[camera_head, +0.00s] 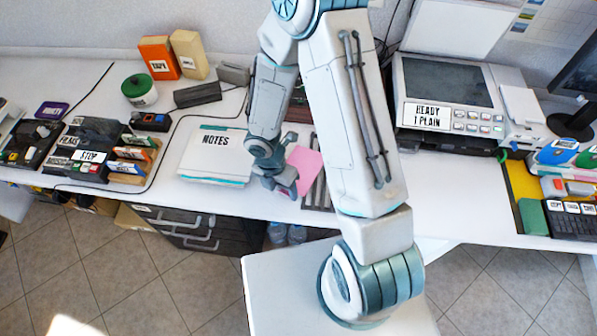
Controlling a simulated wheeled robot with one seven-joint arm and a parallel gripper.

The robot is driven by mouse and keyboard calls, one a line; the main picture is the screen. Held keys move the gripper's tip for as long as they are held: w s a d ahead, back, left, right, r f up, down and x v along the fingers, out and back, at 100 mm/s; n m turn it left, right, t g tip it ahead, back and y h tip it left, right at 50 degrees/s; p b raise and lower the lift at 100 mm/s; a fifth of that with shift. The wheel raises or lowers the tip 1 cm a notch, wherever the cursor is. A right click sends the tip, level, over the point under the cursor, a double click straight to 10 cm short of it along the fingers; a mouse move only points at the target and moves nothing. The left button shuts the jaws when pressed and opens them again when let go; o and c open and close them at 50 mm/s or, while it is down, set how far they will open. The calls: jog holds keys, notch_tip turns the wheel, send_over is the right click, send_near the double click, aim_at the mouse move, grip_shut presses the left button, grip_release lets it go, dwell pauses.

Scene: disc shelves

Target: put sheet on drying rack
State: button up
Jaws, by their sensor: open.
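A pink sheet (306,163) lies on the desk area in the middle of the view, partly hidden by my arm and gripper. A dark slatted rack (318,192) shows just right of and below the sheet, between it and my forearm; most of it is hidden by my arm. The sheet's edge meets the slats, but I cannot tell how much of it rests on them. My gripper (288,188) is open, pointing down at the sheet's lower left side. I cannot tell whether it touches the sheet.
A white NOTES binder (216,155) lies left of my gripper. A printer (448,98) labelled READY 1 PLAIN stands at the right. A label station (92,148) and a green tub (139,91) stand further left. The desk (450,190) is clear in front of the printer.

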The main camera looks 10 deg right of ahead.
jog(key=shift+f, duration=0.25)
jog(key=c, duration=1.1)
jog(key=shift+r, duration=0.1)
notch_tip(320, 180, up, 4)
jog(key=shift+r+p, duration=0.15)
jog(key=shift+p, duration=0.3)
jog(key=s+d+r, duration=0.1)
jog(key=d+r, duration=0.1)
jog(key=d, duration=0.1)
jog(key=s+d+r+p, duration=0.1)
jog(key=d+r, duration=0.1)
jog(key=d, duration=0.2)
jog(key=d+r+p, duration=0.1)
jog(key=d+r, duration=0.1)
jog(key=d, duration=0.2)
jog(key=shift+s+d+r, duration=0.25)
jog(key=shift+s+r, duration=0.05)
jog(key=shift+s, duration=0.1)
